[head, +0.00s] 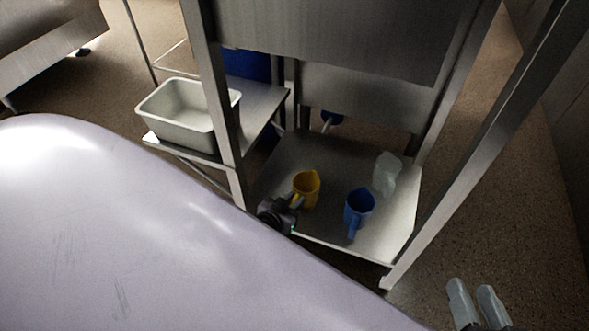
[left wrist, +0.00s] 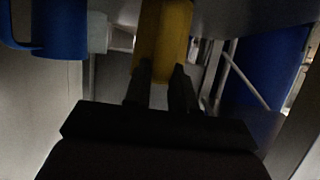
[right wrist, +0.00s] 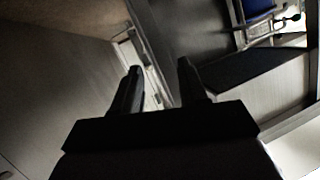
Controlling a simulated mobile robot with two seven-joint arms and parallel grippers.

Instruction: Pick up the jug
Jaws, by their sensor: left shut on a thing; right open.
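A yellow jug (head: 309,187) stands upright on the lower metal shelf (head: 335,228). My left gripper (head: 296,202) is at its near left side. In the left wrist view my left gripper (left wrist: 160,80) is shut on a yellow part of the jug (left wrist: 162,40), which looks like its handle. A blue jug (head: 358,208) stands to the right and also shows in the left wrist view (left wrist: 62,28). A clear jug (head: 386,175) stands behind the blue one. My right gripper (head: 474,292) is open and empty outside the shelf, at the lower right; it also shows in the right wrist view (right wrist: 158,75).
A metal basin (head: 178,112) sits on a side shelf at the left. Upright posts (head: 225,120) and (head: 440,215) of the metal frame flank the lower shelf. A steel panel (head: 340,40) hangs above it. The floor (head: 520,190) at the right is clear.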

